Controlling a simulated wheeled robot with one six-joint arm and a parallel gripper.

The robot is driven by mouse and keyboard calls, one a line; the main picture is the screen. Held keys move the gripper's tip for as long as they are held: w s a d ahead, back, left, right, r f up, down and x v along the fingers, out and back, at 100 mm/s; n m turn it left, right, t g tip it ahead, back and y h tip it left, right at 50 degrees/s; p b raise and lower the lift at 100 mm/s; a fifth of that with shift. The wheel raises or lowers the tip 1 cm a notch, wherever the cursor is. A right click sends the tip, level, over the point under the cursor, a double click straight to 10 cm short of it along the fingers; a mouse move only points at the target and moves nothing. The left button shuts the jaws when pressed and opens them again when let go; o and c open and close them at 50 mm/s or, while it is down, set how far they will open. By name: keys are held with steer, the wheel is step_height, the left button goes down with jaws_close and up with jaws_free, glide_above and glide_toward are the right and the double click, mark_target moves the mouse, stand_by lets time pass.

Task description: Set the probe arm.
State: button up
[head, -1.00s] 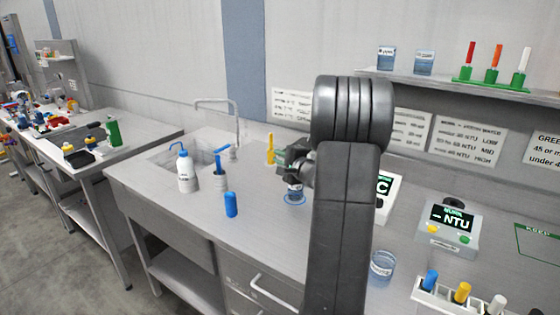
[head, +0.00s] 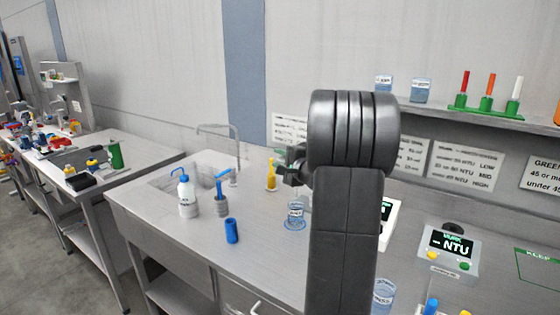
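My gripper (head: 284,168) is in the head view above the steel bench, left of my dark arm, which covers part of it. Its fingers are small and dark, and I cannot tell whether they are open or shut. A small labelled beaker of bluish liquid (head: 295,211) stands below it inside a blue ring mark. A yellow upright piece with a wider base (head: 271,178) stands just left of the gripper; I cannot tell whether they touch. A blue-topped upright piece on a grey base (head: 221,196) stands further left. I cannot tell which piece is the probe arm.
A white wash bottle (head: 187,197) and a blue cylinder (head: 231,231) stand near the sink (head: 172,174). An NTU meter (head: 450,248) and another beaker (head: 384,294) are on the right. A shelf (head: 430,107) holds beakers and coloured tubes. My arm hides the middle bench.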

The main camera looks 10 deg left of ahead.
steer(key=b+v, duration=0.3)
steer(key=v, duration=1)
steer(key=shift+s+d, duration=0.25)
steer(key=shift+d, duration=0.05)
steer(key=p+x, duration=0.2)
steer(key=x, duration=1.1)
steer(key=shift+w+a+f+p, duration=0.2)
steer(key=shift+w+a+p, duration=0.1)
steer(key=shift+p, duration=0.1)
steer(key=shift+s, duration=0.1)
